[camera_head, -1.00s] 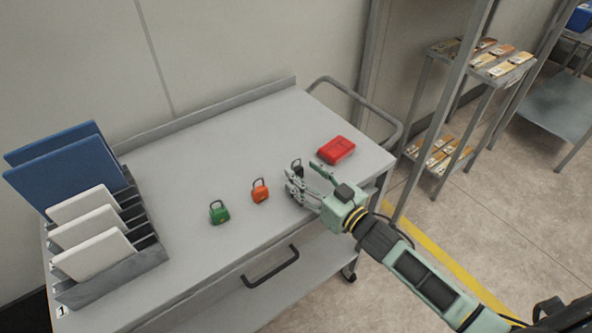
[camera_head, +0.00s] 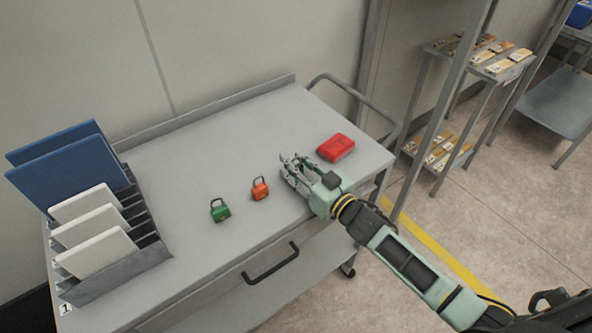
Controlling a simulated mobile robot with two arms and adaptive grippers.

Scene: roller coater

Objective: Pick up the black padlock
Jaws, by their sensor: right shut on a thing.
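My right gripper (camera_head: 292,170) is over the right part of the grey cart top, shut on the black padlock. The padlock is almost wholly hidden behind the fingers, so I cannot tell whether it touches the cart top. An orange padlock (camera_head: 260,189) stands just left of the gripper, apart from it. A green padlock (camera_head: 220,210) stands farther left. My left gripper is not in view.
The grey cart (camera_head: 225,155) has a red case (camera_head: 336,148) close behind and right of the gripper. A rack (camera_head: 150,255) with blue and white panels fills its left end. A metal shelf post (camera_head: 440,110) stands to the right.

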